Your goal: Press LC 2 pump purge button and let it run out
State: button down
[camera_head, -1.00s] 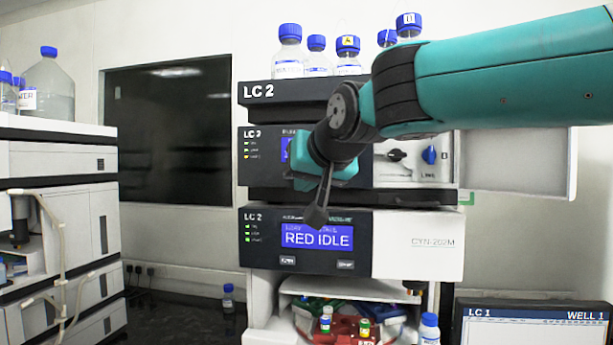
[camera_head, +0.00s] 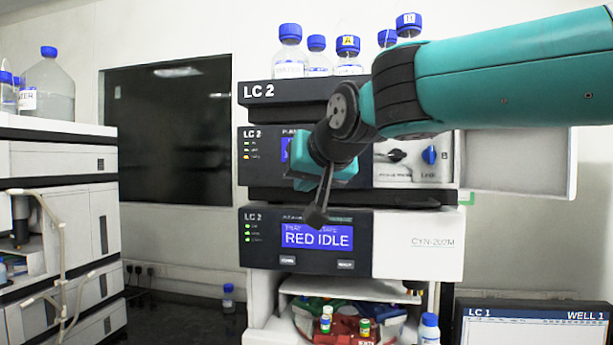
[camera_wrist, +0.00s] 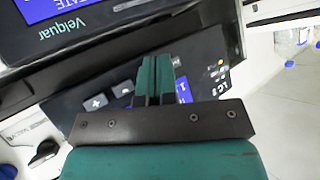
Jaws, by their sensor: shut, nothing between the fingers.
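The LC 2 pump module (camera_head: 264,183) is the middle dark-fronted unit of the LC 2 stack. My arm and gripper cover most of its panel and display in the head view. My gripper (camera_head: 316,217) is shut and empty, its tips pointing down in front of the unit's lower edge. In the wrist view the shut fingers (camera_wrist: 157,75) overlap the pump panel (camera_wrist: 75,100), hiding part of its blue display (camera_wrist: 183,92). A plus button (camera_wrist: 95,103) and another button (camera_wrist: 122,90) show beside them. I cannot tell whether the tips touch anything, or which is the purge button.
Below the pump is a module reading RED IDLE (camera_head: 318,238), with a vial tray (camera_head: 345,327) under it. Blue-capped bottles (camera_head: 289,55) stand on top of the stack. An LC 1 screen (camera_head: 535,325) is at lower right. Another instrument stack (camera_head: 60,220) stands at left.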

jog(key=shift+w, duration=0.1)
jog(key=shift+w+d, duration=0.1)
jog(key=shift+w, duration=0.2)
jog(key=shift+w+d, duration=0.1)
jog(key=shift+w, duration=0.3)
dwell(0.8)
dwell(0.3)
jog(key=shift+s+a, duration=0.2)
jog(key=shift+s, duration=0.6)
jog(key=s+b, duration=0.1)
jog(key=s, duration=0.1)
jog(key=s+a+b, duration=0.1)
jog(key=s, duration=0.2)
jog(key=shift+a, duration=0.15)
